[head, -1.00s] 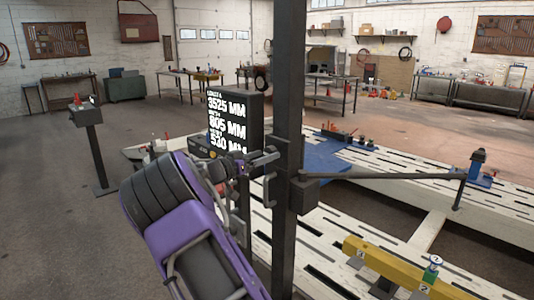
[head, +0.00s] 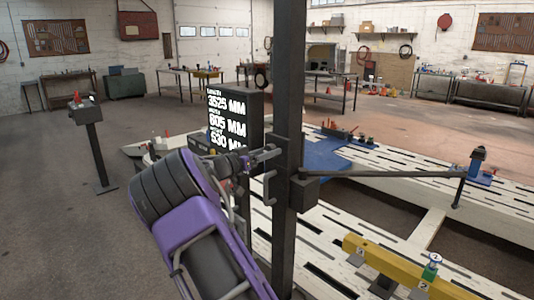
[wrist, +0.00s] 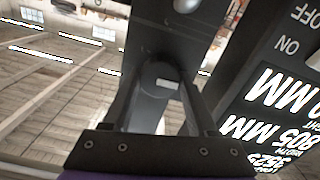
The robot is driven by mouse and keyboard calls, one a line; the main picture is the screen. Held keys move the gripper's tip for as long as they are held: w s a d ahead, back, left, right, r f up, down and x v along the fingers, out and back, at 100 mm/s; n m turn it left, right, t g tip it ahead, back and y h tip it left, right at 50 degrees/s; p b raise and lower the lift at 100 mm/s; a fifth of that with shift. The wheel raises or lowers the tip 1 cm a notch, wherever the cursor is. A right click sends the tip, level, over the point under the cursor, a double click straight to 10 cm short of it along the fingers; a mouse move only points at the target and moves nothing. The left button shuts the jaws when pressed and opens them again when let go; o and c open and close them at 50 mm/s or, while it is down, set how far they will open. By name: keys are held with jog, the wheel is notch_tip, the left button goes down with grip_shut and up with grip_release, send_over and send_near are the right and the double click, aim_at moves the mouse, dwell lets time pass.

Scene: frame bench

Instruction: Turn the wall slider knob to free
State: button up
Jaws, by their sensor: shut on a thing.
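The knob (wrist: 154,90) is round and dark with a short pale mark, and shows in the wrist view on the dark slider body. My gripper (wrist: 160,80) has one finger on each side of it and is shut on it. In the head view my gripper (head: 268,155) reaches from the left to the dark upright post (head: 288,90), and the knob itself is hidden or too small to tell. The wall slider's block (head: 304,190) is on the post, with a grey arm reaching right. I cannot read any free or lock label.
A dark display box (head: 250,110) with white millimetre figures stands close behind my gripper; its ON and OFF marks show in the wrist view. A bracket handle (head: 270,188) sticks out left of the post. The slotted bench (head: 400,235) carries a yellow beam (head: 395,268).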

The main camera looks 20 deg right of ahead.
jog(key=shift+f+n+b, duration=0.15)
jog(key=shift+n+b, duration=0.25)
jog(key=shift+b, duration=0.1)
jog(key=n+b, duration=0.2)
jog(key=shift+n, duration=0.4)
jog(key=n+b, duration=0.2)
jog(key=n, duration=0.2)
jog(key=shift+n, duration=0.3)
jog(key=n, duration=0.5)
jog(key=shift+w+p, duration=0.1)
jog(key=shift+p, duration=0.3)
jog(key=n+p, duration=0.1)
jog(key=n, duration=0.3)
jog(key=shift+n+p, duration=0.3)
jog(key=shift+p, duration=0.05)
jog(key=o, duration=1.4)
jog(key=shift+a, duration=0.1)
